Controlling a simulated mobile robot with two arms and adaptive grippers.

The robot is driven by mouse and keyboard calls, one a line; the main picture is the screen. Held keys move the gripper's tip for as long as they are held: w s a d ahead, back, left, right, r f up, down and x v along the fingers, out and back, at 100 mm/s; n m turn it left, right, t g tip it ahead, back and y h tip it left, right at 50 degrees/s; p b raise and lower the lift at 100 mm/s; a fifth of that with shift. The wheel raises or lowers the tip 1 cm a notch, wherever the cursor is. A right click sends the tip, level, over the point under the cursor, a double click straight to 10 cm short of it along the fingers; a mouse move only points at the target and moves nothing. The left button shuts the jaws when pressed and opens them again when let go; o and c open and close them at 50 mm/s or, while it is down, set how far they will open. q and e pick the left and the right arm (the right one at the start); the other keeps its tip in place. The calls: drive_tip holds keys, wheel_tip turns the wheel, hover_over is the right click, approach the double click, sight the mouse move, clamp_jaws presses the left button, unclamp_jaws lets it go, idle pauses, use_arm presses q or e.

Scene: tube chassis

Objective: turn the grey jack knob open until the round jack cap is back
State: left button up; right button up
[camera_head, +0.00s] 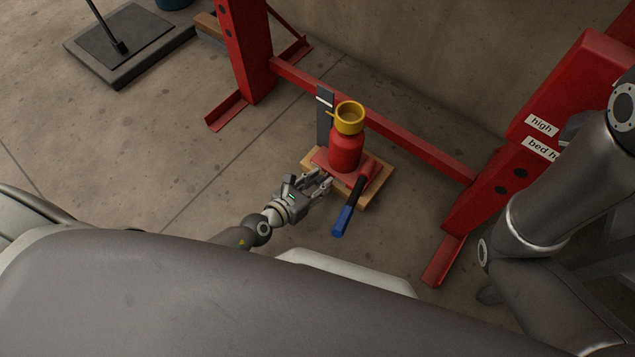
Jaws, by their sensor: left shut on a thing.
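The red bottle jack (346,150) stands upright on a red base plate over a wooden board (372,202). The round jack cap (350,119) is yellow and sits on top of the jack, with a gap of yellow neck hardly visible from above. My left gripper (323,182) is low at the near left side of the jack's base, its fingers shut on the grey jack knob, which they mostly hide. A black lever with a blue grip (343,220) slopes from the base toward me. My right gripper is not in view; only my right arm shows at the right.
A dark upright strip (325,112) with a white mark stands behind the jack, a small yellow pointer beside it. A red press frame has a low crossbar (420,146) behind and a post (500,190) at right with labels. Open concrete floor lies left.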

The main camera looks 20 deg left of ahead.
use_arm(q)
drive_tip(key=shift+f+b, duration=0.2)
drive_tip(key=shift+b, duration=0.1)
drive_tip(key=shift+a+r+n, duration=0.1)
drive_tip(key=shift+n, duration=0.3)
drive_tip(key=o, duration=1)
drive_tip(key=v, duration=1.2)
drive_tip(key=shift+a+h, duration=0.15)
drive_tip(key=shift+h, duration=0.15)
drive_tip(key=shift+w+r, duration=0.1)
drive_tip(key=shift+w, duration=0.05)
